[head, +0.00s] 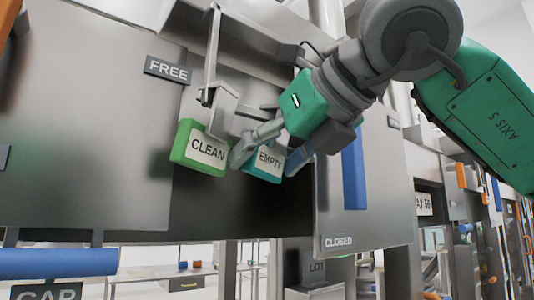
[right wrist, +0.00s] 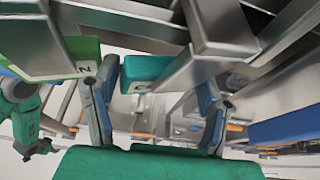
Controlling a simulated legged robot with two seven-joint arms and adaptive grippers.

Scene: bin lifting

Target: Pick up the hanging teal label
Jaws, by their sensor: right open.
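The teal label (head: 268,163), marked EMPTY, hangs from a metal bracket in the middle of the head view. My right gripper (head: 262,160) is open, with one finger at each side of the label in that view. Its fingers partly cover the label's edges. In the right wrist view, the teal label (right wrist: 145,68) shows between and beyond the two open fingers of the right gripper (right wrist: 158,90). I cannot tell whether either finger touches it.
A green label (head: 206,150) marked CLEAN hangs close to the left of the teal one. It is near a finger in the right wrist view (right wrist: 75,58). A blue bar (head: 354,180) stands to the right. A blue roller (head: 60,263) is at lower left.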

